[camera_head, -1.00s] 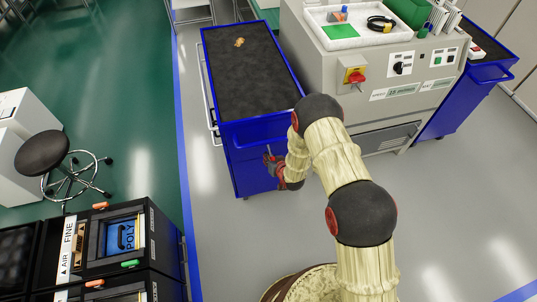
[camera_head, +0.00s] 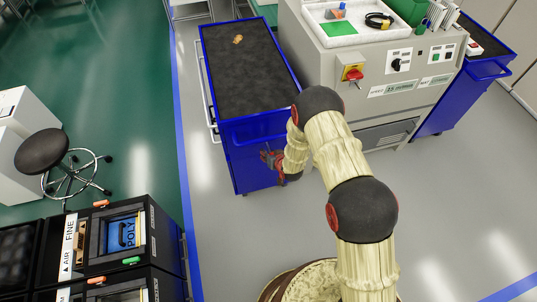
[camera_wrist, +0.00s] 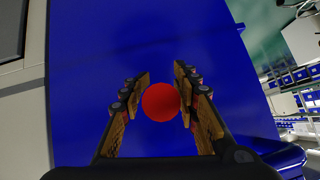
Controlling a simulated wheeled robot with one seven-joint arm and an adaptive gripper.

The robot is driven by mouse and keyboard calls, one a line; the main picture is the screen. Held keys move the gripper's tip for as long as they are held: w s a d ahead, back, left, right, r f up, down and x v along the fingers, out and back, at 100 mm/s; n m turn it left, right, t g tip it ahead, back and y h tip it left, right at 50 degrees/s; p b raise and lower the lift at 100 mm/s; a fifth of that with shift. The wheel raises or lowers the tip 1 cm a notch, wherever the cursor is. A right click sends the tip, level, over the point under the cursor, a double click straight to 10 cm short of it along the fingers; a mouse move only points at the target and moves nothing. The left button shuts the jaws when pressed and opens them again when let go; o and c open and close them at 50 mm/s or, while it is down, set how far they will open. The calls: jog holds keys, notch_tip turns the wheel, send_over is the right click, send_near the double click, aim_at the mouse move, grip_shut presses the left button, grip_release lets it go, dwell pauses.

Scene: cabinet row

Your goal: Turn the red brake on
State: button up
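The red brake (camera_head: 354,75) is a red rotary knob on a yellow plate, on the front of the grey machine (camera_head: 318,55). It sits above and to the right of my gripper (camera_head: 268,161) in the head view, well apart from it. My gripper is low in front of the blue cart's end panel (camera_head: 238,160). In the wrist view my gripper (camera_wrist: 160,100) has its fingers apart, facing the blue panel (camera_wrist: 160,40). A round red shape (camera_wrist: 161,102) shows between the fingers; I cannot tell what it is. The brake knob is not recognisable in the wrist view.
The blue cart with a black top (camera_head: 245,75) stands left of the machine. A second blue cart (camera_head: 445,105) stands right of it. Black cabinets (camera_head: 110,250) and a stool (camera_head: 42,152) are at the left. Grey floor (camera_head: 460,210) is free at the right.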

jog(key=shift+o, duration=1.1)
jog(key=shift+s, duration=0.1)
jog(key=v, duration=1.2)
jog(key=shift+a, duration=0.1)
